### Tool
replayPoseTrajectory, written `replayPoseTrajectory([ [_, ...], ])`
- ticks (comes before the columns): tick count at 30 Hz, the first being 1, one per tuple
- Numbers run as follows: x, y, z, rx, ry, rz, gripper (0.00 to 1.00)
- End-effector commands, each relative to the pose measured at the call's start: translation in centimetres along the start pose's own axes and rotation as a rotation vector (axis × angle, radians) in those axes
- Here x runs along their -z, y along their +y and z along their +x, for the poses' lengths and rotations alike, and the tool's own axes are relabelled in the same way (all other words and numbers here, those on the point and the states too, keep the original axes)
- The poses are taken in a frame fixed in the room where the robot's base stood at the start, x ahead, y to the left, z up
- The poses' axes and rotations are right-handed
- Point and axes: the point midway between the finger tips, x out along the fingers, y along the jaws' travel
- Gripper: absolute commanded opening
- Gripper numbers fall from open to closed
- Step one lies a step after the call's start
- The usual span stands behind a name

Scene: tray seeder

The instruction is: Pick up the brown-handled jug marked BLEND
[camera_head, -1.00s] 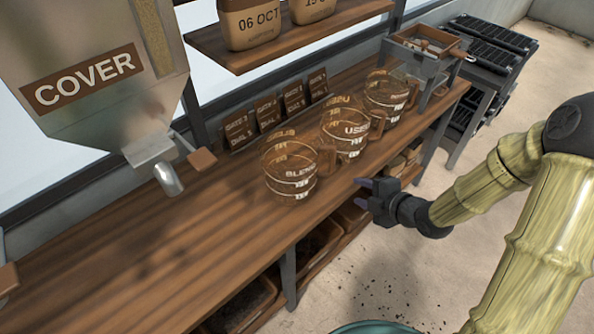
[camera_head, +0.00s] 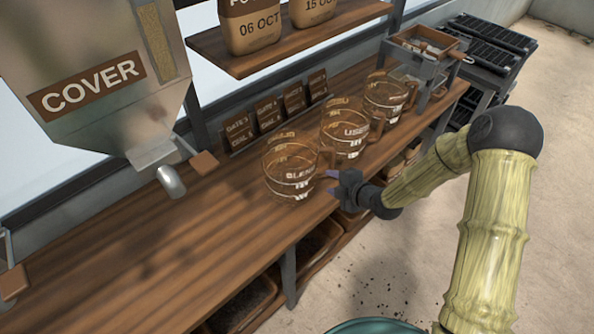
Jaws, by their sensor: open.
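The jug marked BLEND (camera_head: 290,176) is clear with amber tints and white markings. It stands upright on the wooden bench (camera_head: 170,258), nearest of a row of three jugs. Its brown handle (camera_head: 327,160) is on its right side, partly hidden near my gripper. My gripper (camera_head: 332,182) is open and empty, at the bench's front edge just right of the BLEND jug. The fingers point left toward the jug's handle side. Whether they touch the handle I cannot tell.
A jug marked USED (camera_head: 345,133) stands close behind, and a third jug (camera_head: 385,98) beyond it. Small brown cards (camera_head: 268,115) lean at the back. The COVER hopper (camera_head: 100,85) hangs at the left, its spout over the bench. The front left bench is clear.

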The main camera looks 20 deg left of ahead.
Motion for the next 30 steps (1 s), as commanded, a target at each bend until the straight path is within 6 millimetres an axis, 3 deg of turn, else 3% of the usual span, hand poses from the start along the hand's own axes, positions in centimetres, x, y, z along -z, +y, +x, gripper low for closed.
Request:
replayPoseTrajectory([
  [8, 0.0, 0.2, 0.6, -0.001, 0.001, 0.001, 0.41],
  [19, -0.1, 0.5, 4.9, 0.0, 0.002, 0.0, 0.41],
  [30, -0.2, 0.4, 5.2, 0.0, 0.0, 0.0, 0.41],
])
